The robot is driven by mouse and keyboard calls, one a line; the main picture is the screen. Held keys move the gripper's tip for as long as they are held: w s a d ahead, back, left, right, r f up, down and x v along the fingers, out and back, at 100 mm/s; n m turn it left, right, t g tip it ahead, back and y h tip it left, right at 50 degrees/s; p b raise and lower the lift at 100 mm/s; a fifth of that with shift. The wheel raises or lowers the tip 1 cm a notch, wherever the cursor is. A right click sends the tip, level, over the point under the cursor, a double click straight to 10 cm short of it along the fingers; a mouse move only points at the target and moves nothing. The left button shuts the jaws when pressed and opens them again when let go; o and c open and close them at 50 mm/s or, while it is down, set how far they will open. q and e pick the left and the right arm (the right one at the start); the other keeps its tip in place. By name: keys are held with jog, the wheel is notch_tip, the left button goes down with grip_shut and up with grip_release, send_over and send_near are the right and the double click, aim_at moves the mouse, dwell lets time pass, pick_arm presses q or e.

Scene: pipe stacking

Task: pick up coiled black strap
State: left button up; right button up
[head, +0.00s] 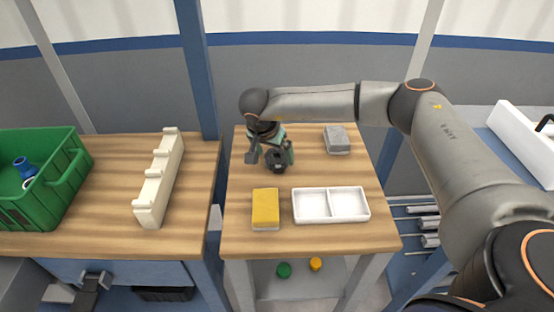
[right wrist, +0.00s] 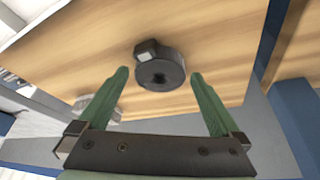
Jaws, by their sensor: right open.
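The coiled black strap (head: 277,162) lies on the right wooden table, towards its back left. In the right wrist view it is a round black coil (right wrist: 161,72) with a small block-like end at its upper left. My right gripper (head: 271,157) is open, with its green fingers on either side of the strap in the head view. In the right wrist view the fingertips (right wrist: 159,75) stand apart, left and right of the coil, with visible gaps. Nothing is held. My left gripper is not in view.
A grey block (head: 337,140), a yellow sponge-like block (head: 265,208) and a white two-compartment tray (head: 331,189) share the table. On the left table stand a cream rack (head: 160,180) and a green crate (head: 70,190). A blue post (head: 197,80) rises between the tables.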

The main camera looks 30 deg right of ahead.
jog(key=shift+x, duration=0.85)
jog(key=shift+c, duration=0.2)
jog(key=c, duration=1.1)
jog(key=shift+r, duration=0.1)
jog(key=shift+c, duration=0.3)
